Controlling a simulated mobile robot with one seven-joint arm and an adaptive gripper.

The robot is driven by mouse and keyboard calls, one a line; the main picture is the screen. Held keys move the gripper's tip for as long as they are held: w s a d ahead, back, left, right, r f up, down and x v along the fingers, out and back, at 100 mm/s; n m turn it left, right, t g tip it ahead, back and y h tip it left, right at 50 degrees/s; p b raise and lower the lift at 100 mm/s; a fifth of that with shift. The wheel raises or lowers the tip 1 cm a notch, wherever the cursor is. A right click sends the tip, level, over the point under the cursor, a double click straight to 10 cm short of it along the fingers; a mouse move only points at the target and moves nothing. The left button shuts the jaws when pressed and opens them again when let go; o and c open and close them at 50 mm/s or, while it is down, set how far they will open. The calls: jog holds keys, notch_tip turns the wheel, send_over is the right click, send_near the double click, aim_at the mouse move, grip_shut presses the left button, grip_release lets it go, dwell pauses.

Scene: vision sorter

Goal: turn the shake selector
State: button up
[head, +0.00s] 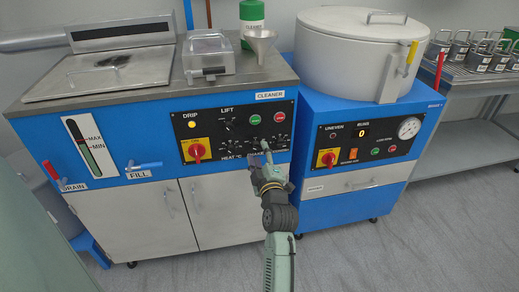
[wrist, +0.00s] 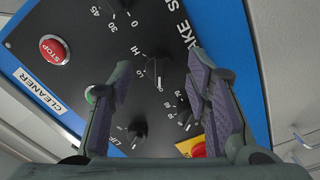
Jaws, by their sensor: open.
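The shake selector (wrist: 153,68) is a small dark knob on the black control panel, with "HI" and "0" marks beside it in the wrist view. My gripper (wrist: 160,64) is open, with one finger on each side of the knob in that view. I cannot tell whether either finger touches it. In the head view my gripper (head: 266,160) is in front of the lower right of the cleaner's panel (head: 215,128), and its fingers partly cover the selector area.
Close by are a timer knob (wrist: 118,5), the heat knob (wrist: 182,112), the lift knob (wrist: 137,131) and the red stop button (wrist: 54,49). A red and yellow main switch (head: 196,151) sits left. A white drum machine (head: 350,50) stands right.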

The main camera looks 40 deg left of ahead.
jog(key=shift+x, duration=1)
grip_shut()
